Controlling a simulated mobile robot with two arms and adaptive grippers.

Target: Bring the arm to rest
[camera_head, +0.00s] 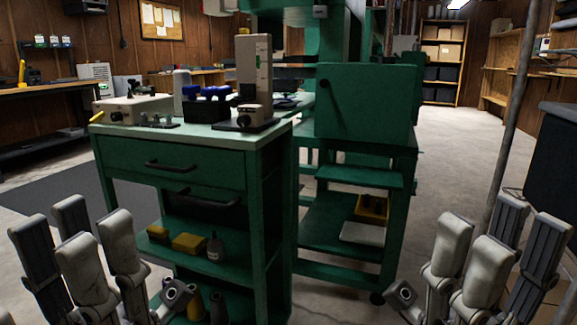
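My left gripper (78,242) is at the lower left, with its grey and dark fingers pointing up and spread apart. It is open and I see nothing between its fingers. My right gripper (497,240) is at the lower right, also pointing up, open and empty. Both stand in front of the green cabinet (202,160), one to each side, and appear apart from it. Most of both arms lies outside the picture.
The cabinet top holds a grey upright gauge (256,82), a blue-topped device (207,104) and a beige box (133,108). A green machine stand (366,103) is behind. A grey pole (515,105) and dark bin (555,160) stand at right. Open floor (450,150) lies between.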

